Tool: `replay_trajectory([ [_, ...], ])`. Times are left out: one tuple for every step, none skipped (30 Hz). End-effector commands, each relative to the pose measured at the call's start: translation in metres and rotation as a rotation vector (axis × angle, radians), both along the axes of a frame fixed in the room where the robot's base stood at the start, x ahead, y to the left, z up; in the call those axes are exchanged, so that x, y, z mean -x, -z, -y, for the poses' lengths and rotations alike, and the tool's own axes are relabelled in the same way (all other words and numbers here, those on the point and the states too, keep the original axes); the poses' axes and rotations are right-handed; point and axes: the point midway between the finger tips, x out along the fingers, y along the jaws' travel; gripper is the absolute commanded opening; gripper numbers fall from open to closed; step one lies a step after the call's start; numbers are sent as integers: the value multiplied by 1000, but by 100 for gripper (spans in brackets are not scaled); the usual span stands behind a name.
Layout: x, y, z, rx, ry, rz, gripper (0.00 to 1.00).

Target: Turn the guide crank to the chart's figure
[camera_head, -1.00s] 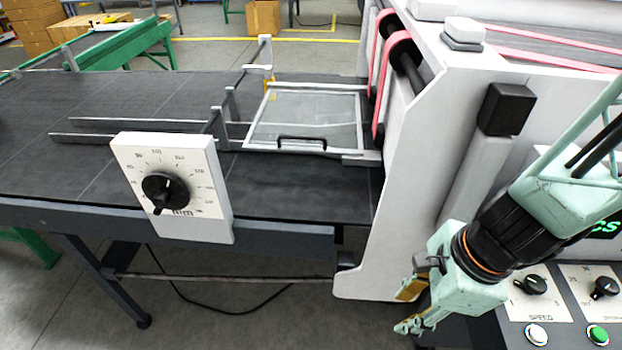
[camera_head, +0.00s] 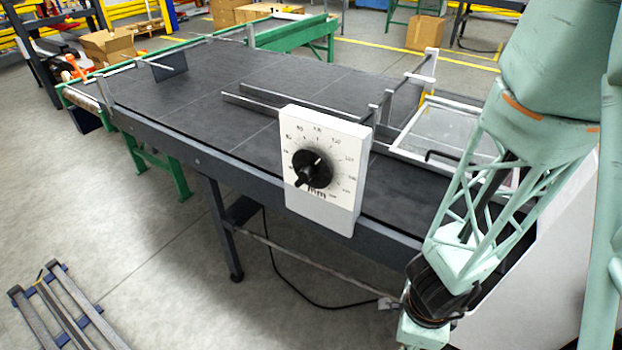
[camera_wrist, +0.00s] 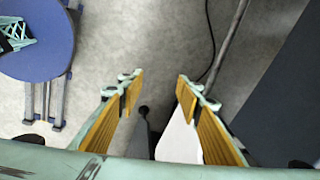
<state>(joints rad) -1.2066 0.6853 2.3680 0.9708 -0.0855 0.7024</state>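The guide crank (camera_head: 311,169) is a black round knob with a small handle, on a white dial plate (camera_head: 350,150) marked with numbers and "mm". The plate is fixed to the front edge of the dark conveyor table. The handle sticks out toward the lower left of the knob. The small dial figures are hard to read. My gripper is at the bottom right of the head view, low and right of the dial, its fingers cut off or hidden there. In the wrist view my gripper (camera_wrist: 158,95) is open, with nothing between its yellow-padded fingers. No chart is legible.
The conveyor table (camera_head: 240,95) runs to the back left, with guide rails on top. A clear guard with a black handle (camera_head: 440,157) is behind my arm. A dark frame (camera_head: 65,305) lies on the floor at lower left. The floor before the dial is clear.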

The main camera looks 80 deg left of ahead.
Motion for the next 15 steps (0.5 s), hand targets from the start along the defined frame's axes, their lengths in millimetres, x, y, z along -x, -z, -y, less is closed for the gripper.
replay_trajectory([
  [3, -1, -6, -2, -16, 24, 33],
  [4, -1, -9, -4, -24, 39, 33],
  [5, -2, -14, -8, -33, 60, 33],
  [5, -3, -17, -10, -41, 76, 33],
  [6, -4, -21, -13, -50, 91, 33],
  [7, -5, -25, -17, -60, 113, 33],
  [8, -6, -29, -19, -69, 129, 33],
  [9, -7, -32, -22, -77, 145, 33],
  [9, -8, -36, -26, -87, 166, 33],
  [11, -9, -40, -29, -96, 182, 33],
  [12, -10, -43, -33, -103, 198, 33],
  [13, -12, -47, -36, -113, 219, 33],
  [15, -13, -51, -39, -122, 235, 33],
  [16, -15, -54, -43, -129, 252, 33],
  [18, -17, -59, -48, -140, 272, 33],
])
